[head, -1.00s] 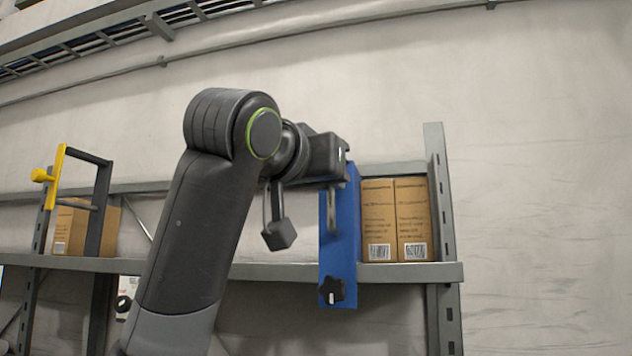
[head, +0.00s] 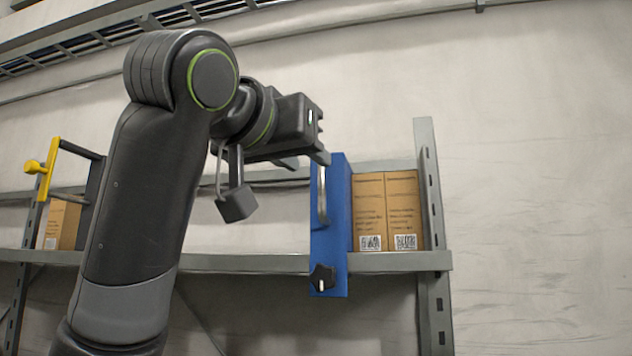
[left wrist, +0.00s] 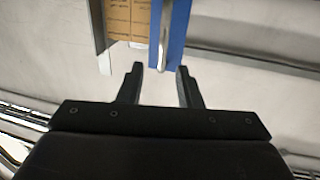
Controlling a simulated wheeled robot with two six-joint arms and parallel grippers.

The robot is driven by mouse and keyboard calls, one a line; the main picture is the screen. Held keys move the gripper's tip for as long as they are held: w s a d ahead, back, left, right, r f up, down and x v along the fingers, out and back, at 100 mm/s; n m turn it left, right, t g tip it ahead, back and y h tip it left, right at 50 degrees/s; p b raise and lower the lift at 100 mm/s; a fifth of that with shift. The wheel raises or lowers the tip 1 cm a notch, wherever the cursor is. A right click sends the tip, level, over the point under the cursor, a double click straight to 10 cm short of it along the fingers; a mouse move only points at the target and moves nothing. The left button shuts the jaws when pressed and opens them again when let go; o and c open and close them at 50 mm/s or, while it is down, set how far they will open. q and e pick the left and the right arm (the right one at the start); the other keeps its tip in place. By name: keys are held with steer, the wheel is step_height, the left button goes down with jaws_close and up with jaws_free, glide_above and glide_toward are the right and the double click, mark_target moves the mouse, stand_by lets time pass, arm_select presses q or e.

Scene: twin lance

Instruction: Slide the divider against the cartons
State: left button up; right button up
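The blue divider (head: 338,225) stands upright on the shelf, with a vertical silver handle (head: 322,195) on its front and a black star knob (head: 322,278) at its foot. Two brown cartons (head: 387,212) stand just right of it; little or no gap shows, and contact cannot be told. My left gripper (head: 306,161) is by the upper left of the divider. In the left wrist view my left gripper (left wrist: 160,72) is open and empty, with the handle (left wrist: 165,35), divider (left wrist: 178,40) and cartons (left wrist: 128,20) beyond its fingertips. My right gripper is out of view.
The shelf board (head: 270,263) has free room left of the divider. A grey upright (head: 430,190) bounds the cartons on the right. At far left stand another carton (head: 62,222) and a yellow handle (head: 45,170) on a dark frame, partly behind my arm.

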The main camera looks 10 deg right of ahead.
arm_select(q)
steer(key=b+v, duration=0.4)
steer(key=v, duration=0.8)
steer(key=shift+f, duration=0.1)
